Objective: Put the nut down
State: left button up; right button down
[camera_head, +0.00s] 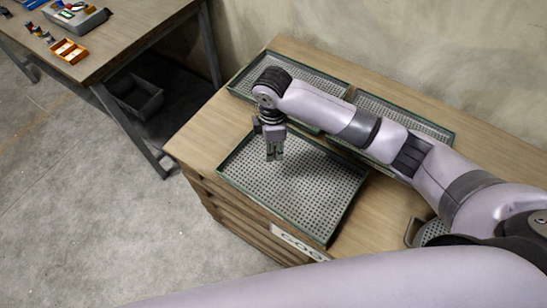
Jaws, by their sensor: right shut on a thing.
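My right gripper (274,156) points down over the front perforated tray (312,192), near its upper left part. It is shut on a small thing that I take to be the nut. The nut itself is too small or too hidden between the fingers to make out. The front tray has a dark green rim, and its visible floor looks empty. I cannot tell exactly how high the fingertips are above the tray floor. My left gripper is not in view.
Two more perforated trays, a back left one (324,79) and a back right one (430,128), lie behind, partly hidden by my right arm. The wooden cabinet top (208,128) is bare at left. A workbench (110,45) with tools and an orange tray (69,51) stands upper left.

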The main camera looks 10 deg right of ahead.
aim_at(273, 165)
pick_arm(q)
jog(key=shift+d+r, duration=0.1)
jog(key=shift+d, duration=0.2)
pick_arm(e)
jog(key=shift+f, duration=3.2)
jog(key=shift+f, duration=0.15)
jog(key=c, duration=1.2)
grip_release()
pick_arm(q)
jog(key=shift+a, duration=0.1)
pick_arm(e)
jog(key=shift+r, duration=0.55)
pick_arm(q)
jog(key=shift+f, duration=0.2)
pick_arm(e)
notch_tip(273, 165, up, 11)
jog(key=shift+r, duration=0.15)
jog(key=shift+s, duration=0.1)
